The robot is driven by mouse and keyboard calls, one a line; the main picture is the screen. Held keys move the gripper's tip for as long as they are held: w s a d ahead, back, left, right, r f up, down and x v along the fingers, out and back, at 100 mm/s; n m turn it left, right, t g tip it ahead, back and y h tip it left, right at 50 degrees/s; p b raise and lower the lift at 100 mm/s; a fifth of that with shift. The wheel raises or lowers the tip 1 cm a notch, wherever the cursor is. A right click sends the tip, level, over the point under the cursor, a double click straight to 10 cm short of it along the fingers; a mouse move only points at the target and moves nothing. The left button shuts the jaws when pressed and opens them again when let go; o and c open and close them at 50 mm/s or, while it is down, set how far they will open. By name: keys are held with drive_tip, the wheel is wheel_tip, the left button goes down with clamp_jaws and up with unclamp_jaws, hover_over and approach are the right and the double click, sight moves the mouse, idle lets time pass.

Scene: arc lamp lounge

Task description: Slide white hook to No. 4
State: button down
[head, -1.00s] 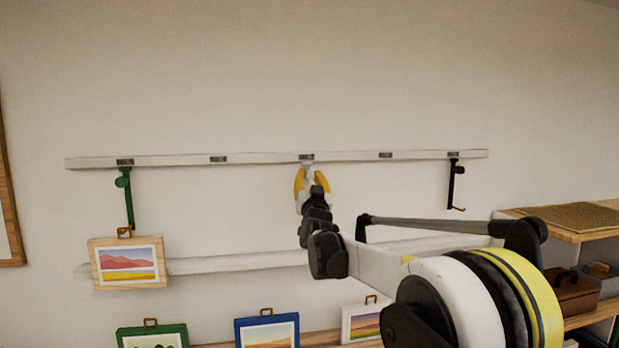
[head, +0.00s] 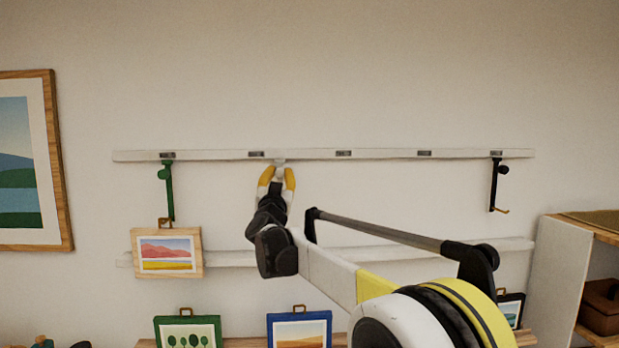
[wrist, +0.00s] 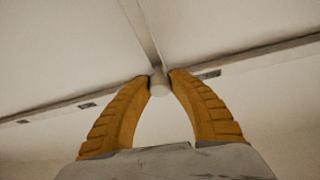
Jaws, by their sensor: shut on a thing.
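The white rail (head: 385,154) runs across the wall, with several small dark number plates along its front; their numbers are too small to read. The white hook (head: 281,163) hangs from the rail just right of the second plate from the left (head: 255,154). My gripper (head: 277,175) is shut on it from below, with yellow fingertips on either side. In the wrist view the hook's round white knob (wrist: 158,84) sits between the fingertips, just under the rail. The hook's lower part is hidden by my gripper.
A green hook (head: 168,190) hangs at the rail's left end, with a wood-framed picture (head: 167,270) below it. A black hook (head: 494,187) hangs at the right end. Lower down are a second white rail (head: 225,259) and several framed pictures.

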drive_tip(key=a, duration=0.7)
drive_tip(key=c, duration=1.2)
unclamp_jaws()
drive_tip(key=shift+o, duration=0.2)
drive_tip(key=shift+d, duration=0.1)
drive_tip(key=v, duration=1.2)
drive_tip(key=shift+f, duration=0.1)
